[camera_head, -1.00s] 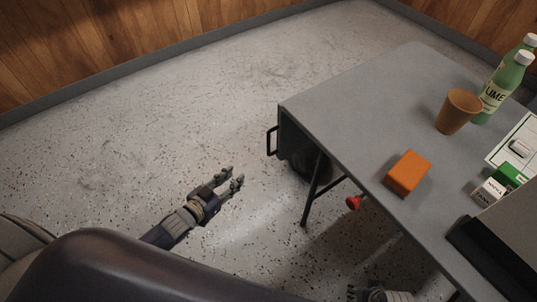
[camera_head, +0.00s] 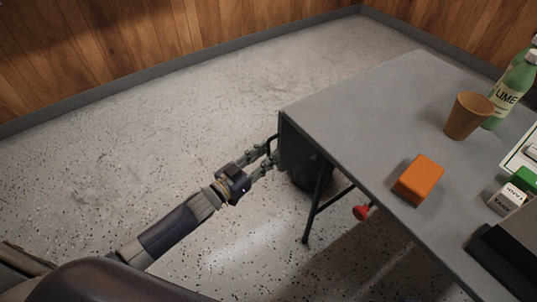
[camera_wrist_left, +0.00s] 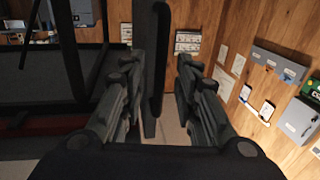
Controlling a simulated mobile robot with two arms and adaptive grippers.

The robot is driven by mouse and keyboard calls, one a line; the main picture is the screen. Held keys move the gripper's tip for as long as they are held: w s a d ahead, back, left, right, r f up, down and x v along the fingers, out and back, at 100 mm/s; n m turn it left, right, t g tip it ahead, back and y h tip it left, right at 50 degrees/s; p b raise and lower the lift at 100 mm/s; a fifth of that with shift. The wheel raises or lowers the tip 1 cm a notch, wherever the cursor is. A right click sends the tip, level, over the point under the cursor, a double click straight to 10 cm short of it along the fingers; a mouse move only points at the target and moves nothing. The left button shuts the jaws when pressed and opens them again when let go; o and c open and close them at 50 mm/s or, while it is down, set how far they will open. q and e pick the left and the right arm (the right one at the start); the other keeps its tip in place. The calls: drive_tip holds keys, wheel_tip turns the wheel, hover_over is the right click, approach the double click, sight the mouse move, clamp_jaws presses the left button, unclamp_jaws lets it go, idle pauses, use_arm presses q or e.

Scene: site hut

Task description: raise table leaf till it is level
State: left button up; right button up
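The grey table (camera_head: 370,110) has a dark leaf (camera_head: 298,150) hanging down at its left end. A black bar handle (camera_head: 272,140) sticks out from the leaf's outer face. My left gripper (camera_head: 267,160) is at this handle, with its fingers spread. In the left wrist view a dark upright bar (camera_wrist_left: 152,60), which looks like the handle, stands between the two fingers, with a gap on the right finger's side. The fingertips partly hide the handle in the head view. My right gripper is not in view.
On the table stand an orange block (camera_head: 418,180), a brown cup (camera_head: 467,115), green bottles (camera_head: 509,92) and small boxes (camera_head: 507,198). A red knob (camera_head: 361,212) shows under the table's edge, near a folding leg (camera_head: 318,200). The floor left of the table is clear.

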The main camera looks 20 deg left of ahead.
use_arm(q)
drive_tip(key=shift+x, duration=0.9)
clamp_jaws()
drive_tip(key=shift+a, duration=0.1)
